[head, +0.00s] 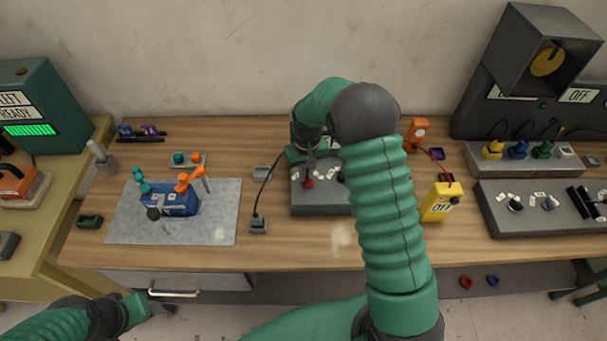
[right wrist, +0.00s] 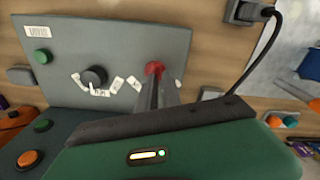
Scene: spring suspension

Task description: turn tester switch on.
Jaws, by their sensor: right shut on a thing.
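A grey control box (head: 322,208) stands in the middle of the bench, partly hidden by my right arm. It has a red-topped switch (head: 308,184) with small white labels near it. My right gripper (head: 309,174) points down over the box. In the right wrist view its narrow fingers are shut on the red switch (right wrist: 153,68). A black knob (right wrist: 94,76) and a green button (right wrist: 41,57) are on the same panel. A yellow box (head: 436,208) reading "OFF" stands right of my arm. My left gripper (head: 150,304) is low in front of the bench; its jaws are unclear.
A black cable (head: 268,180) runs from a small socket block (head: 258,224) to the box. A grey mat (head: 222,222) with a blue part (head: 170,204) lies left. A knob panel (head: 535,222) and a display reading "OFF" (head: 580,96) are right. A drawer handle (head: 174,292) is near my left gripper.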

